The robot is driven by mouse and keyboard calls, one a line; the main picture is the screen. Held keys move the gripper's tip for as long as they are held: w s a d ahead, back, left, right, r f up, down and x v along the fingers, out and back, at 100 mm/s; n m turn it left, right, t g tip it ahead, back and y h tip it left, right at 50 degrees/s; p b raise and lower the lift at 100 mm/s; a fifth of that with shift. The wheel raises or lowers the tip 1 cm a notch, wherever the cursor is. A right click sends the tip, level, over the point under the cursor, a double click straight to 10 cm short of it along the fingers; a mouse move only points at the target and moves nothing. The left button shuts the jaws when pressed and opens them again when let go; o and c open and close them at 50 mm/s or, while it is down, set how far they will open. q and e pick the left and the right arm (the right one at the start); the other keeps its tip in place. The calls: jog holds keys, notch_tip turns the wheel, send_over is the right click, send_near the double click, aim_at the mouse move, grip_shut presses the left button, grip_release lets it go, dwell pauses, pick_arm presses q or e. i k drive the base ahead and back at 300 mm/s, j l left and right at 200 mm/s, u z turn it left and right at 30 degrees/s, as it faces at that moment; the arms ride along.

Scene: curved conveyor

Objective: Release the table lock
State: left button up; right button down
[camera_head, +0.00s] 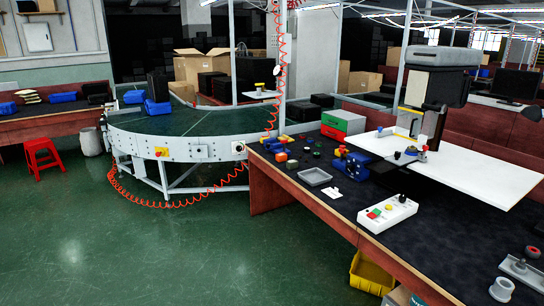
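A drill-press-like machine (420,84) with a dark head and light front stands at the right on the dark-topped workbench (300,222). A wide white board (465,166) lies at its column. A yellow bent piece (413,110) shows by the column. I cannot tell which part is the table lock. A blue vise-like device (350,163) sits left of the white board. A white control box (387,214) with red and green buttons lies near the bench's front edge. Neither of my grippers is in view.
A curved conveyor (200,149) with a blue tray (157,107) stands at the left. A red stool (42,155) is by the left bench. A grey tray (315,177) and several small colored parts lie on the workbench.

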aim_at(342, 151)
jog(key=i, duration=3.5)
jog(key=z, duration=0.5)
jog(key=i, duration=0.05)
